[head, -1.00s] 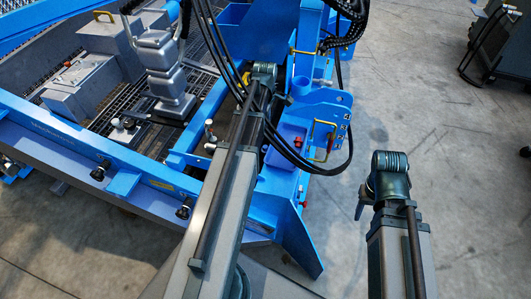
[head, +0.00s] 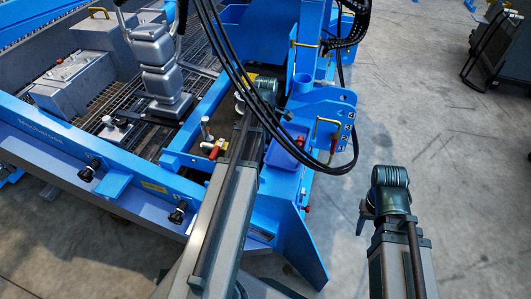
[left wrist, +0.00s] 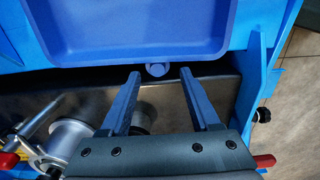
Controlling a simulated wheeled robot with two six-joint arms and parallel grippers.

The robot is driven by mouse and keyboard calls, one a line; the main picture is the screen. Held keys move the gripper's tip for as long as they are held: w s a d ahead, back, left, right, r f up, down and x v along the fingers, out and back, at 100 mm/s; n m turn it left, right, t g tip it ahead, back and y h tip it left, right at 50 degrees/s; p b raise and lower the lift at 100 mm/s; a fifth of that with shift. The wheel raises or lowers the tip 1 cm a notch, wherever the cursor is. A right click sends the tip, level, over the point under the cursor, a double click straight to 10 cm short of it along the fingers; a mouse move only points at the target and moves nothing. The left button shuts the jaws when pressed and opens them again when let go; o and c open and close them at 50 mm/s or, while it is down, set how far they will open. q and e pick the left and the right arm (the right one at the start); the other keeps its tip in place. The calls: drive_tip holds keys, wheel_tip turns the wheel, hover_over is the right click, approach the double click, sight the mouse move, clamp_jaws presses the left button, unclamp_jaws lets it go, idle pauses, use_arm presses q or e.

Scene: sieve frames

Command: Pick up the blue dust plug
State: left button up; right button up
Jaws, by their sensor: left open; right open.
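A small round blue-grey piece (left wrist: 157,69), which may be the blue dust plug, shows at the near edge of a blue tray (left wrist: 140,47) in the left wrist view. My left gripper (left wrist: 160,75) is open, its two fingertips on either side of that piece and just short of it. Nothing is between the jaws. In the head view the blue tray (head: 285,150) lies right of my left arm, partly behind black cables, and I cannot make out the plug there. My right gripper (head: 363,217) hangs over the floor at the right, mostly hidden by its own wrist.
A red-handled valve (head: 215,151) stands left of my left arm; it also shows in the left wrist view (left wrist: 10,160). A blue bracket (head: 325,112) with a yellow handle rises behind the tray. Black cables cross above. Open concrete floor (head: 440,130) lies right.

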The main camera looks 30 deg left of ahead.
use_arm(q)
drive_tip(key=shift+w+f+b, duration=0.2)
drive_tip(key=shift+f+b, duration=2.45)
drive_tip(key=shift+r, duration=0.1)
clamp_jaws()
